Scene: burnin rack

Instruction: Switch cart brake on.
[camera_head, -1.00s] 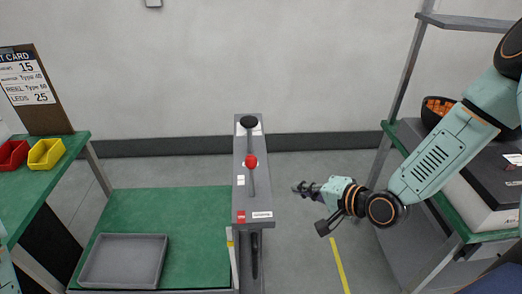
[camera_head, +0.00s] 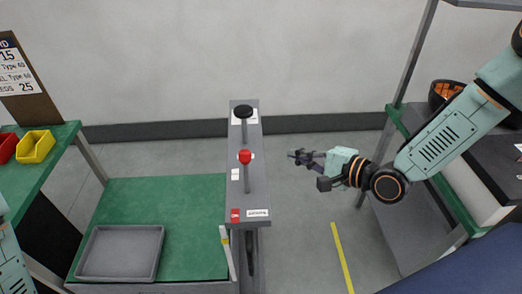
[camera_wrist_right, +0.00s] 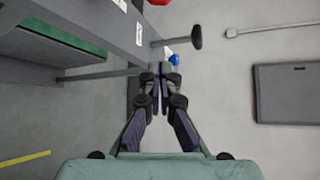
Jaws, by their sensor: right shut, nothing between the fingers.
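The cart (camera_head: 205,197) has a green deck and a narrow grey upright panel (camera_head: 240,200) on its right side. A lever with a red knob (camera_head: 245,156) and one with a black knob (camera_head: 243,111) sit along the panel's top. In the right wrist view the red knob (camera_wrist_right: 158,2) is cut by the top edge, a black knob (camera_wrist_right: 195,35) sticks out, and a small blue knob (camera_wrist_right: 174,59) shows just beyond the fingertips. My right gripper (camera_head: 292,155) is shut and empty, right of the panel and apart from it. My left gripper is out of view.
A grey tray (camera_head: 122,254) lies on the cart deck. A green-topped bench with a yellow bin (camera_head: 35,146) stands left; a shelf unit with a dark bowl (camera_head: 444,92) stands right. Open floor (camera_head: 300,235) lies between cart and shelf.

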